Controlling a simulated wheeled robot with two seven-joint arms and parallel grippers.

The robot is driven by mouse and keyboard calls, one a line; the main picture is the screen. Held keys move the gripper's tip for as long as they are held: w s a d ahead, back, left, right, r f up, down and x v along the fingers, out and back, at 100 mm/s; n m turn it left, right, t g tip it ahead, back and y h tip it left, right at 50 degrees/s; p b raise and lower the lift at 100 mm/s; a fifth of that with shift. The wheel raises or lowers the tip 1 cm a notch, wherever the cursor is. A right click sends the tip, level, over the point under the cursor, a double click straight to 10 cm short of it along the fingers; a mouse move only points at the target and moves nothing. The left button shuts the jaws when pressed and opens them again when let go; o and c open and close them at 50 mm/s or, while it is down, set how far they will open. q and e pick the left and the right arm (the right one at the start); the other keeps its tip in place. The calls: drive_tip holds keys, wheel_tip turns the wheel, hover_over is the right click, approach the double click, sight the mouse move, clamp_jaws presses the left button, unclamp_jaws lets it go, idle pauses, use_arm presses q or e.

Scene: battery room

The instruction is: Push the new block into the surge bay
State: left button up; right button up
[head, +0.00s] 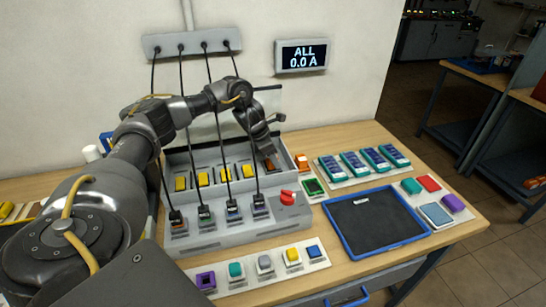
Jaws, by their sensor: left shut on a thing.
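A grey rack (243,233) stands at the back of the bench, with a row of bays holding yellow blocks (203,179). My left gripper (266,151) reaches down at the right end of that row. It is shut on an orange-brown block (269,165), which sits at the rightmost bay; the fingers partly cover it. I cannot tell how deep the block is in the bay, or read any bay label. My right gripper is not in view.
Black cables hang from a wall strip (192,43) to plugs along the rack front, close to my left arm. A red knob (288,197) is at the rack's right. A blue-rimmed tray (428,237) is empty. Coloured blocks (236,270) line the front. A display (302,56) reads "ALL 0.0 A".

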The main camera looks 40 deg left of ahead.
sight(267, 164)
use_arm(q)
drive_tip(key=shift+f, duration=0.3)
drive_tip(key=o, duration=0.8)
drive_tip(key=shift+a+r+p, duration=0.1)
drive_tip(key=shift+r+p, duration=0.25)
drive_tip(key=shift+r, duration=0.2)
drive_tip(key=p+v, duration=0.1)
drive_tip(key=v, duration=0.1)
drive_tip(key=shift+s+r+p, duration=0.2)
drive_tip(key=shift+p, duration=0.1)
drive_tip(key=p+v, duration=0.2)
drive_tip(key=shift+s+a+r, duration=0.1)
drive_tip(key=shift+r, duration=0.2)
drive_tip(key=p+v, duration=0.3)
drive_tip(key=v, duration=0.2)
